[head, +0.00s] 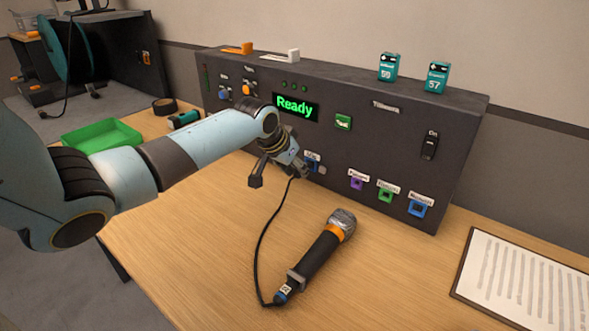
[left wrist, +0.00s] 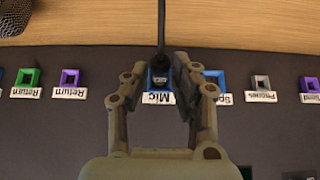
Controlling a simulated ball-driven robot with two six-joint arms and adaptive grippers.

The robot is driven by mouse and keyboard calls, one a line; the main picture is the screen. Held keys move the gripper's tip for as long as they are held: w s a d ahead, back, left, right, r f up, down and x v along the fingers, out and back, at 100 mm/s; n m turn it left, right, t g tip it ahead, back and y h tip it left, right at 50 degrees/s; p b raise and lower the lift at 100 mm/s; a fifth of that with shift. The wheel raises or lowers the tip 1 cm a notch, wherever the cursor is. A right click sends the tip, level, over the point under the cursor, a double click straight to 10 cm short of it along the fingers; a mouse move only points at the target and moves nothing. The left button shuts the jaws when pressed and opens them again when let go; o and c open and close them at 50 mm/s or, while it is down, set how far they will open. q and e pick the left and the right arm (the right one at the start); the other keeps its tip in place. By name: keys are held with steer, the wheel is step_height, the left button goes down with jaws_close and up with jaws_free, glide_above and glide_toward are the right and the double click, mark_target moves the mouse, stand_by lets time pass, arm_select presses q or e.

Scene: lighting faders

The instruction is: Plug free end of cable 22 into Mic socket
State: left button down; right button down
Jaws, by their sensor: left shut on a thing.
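The black cable (head: 262,245) leaves the base of a microphone (head: 323,252) lying on the table, where a blue tag (head: 284,291) sits. It curves up to my left gripper (head: 300,168) at the panel's front. My left gripper (left wrist: 160,76) is shut on the cable's free end, whose plug is mostly hidden between the fingers. In the left wrist view the cable (left wrist: 161,25) meets the blue Mic socket, above its upside-down Mic label (left wrist: 157,98). The fingers flank and partly cover this socket. I cannot tell how far the plug is in. My right gripper is out of view.
The dark panel (head: 385,135) shows "Ready" and has purple (head: 357,184), green (head: 385,195) and blue (head: 417,208) sockets to the right.

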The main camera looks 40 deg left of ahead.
arm_select(q)
steer(key=shift+w, duration=0.5)
stand_by(0.6)
steer(key=shift+w+a+r, duration=0.1)
steer(key=shift+w+r, duration=0.05)
steer(key=shift+w, duration=0.1)
stand_by(0.9)
steer(key=c, duration=1.5)
jaws_free()
steer(key=o, duration=0.5)
steer(key=shift+w, duration=0.1)
steer(key=v, duration=1.1)
steer(key=shift+s+r, duration=0.25)
steer(key=shift+s, duration=0.15)
